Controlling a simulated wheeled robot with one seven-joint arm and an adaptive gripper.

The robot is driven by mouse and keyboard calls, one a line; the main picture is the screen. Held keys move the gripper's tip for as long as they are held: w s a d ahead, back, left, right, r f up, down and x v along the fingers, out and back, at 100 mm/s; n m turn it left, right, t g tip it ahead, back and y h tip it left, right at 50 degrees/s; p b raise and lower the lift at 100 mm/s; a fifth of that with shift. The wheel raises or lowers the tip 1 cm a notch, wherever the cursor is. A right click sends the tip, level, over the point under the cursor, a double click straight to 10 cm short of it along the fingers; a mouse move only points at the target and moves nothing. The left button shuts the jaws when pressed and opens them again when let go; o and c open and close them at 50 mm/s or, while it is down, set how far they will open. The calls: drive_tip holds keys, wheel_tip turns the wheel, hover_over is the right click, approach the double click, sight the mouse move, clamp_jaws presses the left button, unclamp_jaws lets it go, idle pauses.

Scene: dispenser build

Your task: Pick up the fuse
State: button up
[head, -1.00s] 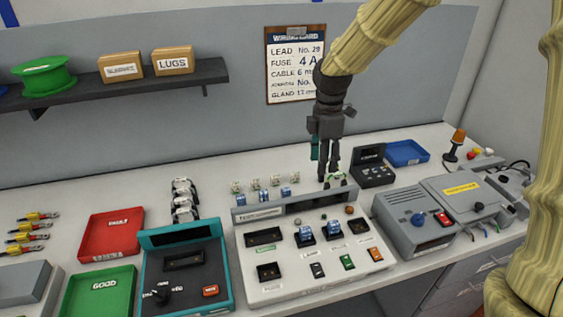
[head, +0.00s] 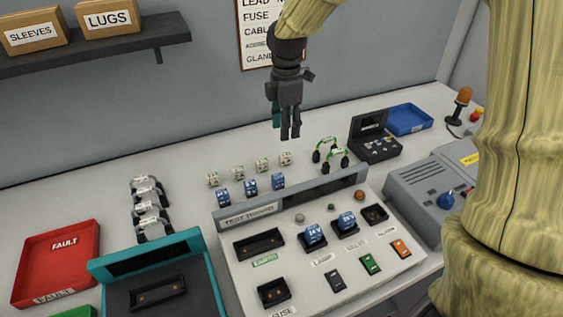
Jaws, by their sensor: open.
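Several small white blocks with dark marks (head: 262,165) stand in a row on the bench behind the test panel. They may be the fuses, but their markings are too small to read. A socket labelled FUSE (head: 273,292) at the front left of the panel looks empty. My gripper (head: 290,137) hangs fingers down in the air, close to the right end of the white row in the picture. It is open, with its fingers near each other and nothing visible between them.
Blue blocks (head: 250,187) stand in front of the white row; two more sit in panel sockets (head: 314,235). Green-looped leads (head: 334,157) lie right of the rows, with a black box (head: 374,138) beyond. A red FAULT tray (head: 56,262) is at left.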

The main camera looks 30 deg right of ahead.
sight(287, 154)
drive_tip(key=shift+w+f, duration=0.4)
drive_tip(key=shift+f, duration=0.35)
drive_tip(key=shift+s+d+f, duration=0.1)
drive_tip(key=shift+f, duration=1.2)
drive_tip(key=shift+s+d+f, duration=0.1)
drive_tip(key=shift+f, duration=1.2)
drive_tip(key=f, duration=0.2)
drive_tip(key=f+p, duration=0.1)
drive_tip(key=shift+w+d+f, duration=0.2)
drive_tip(key=shift+d+f, duration=0.15)
drive_tip(key=shift+f, duration=0.6)
drive_tip(key=c, duration=0.9)
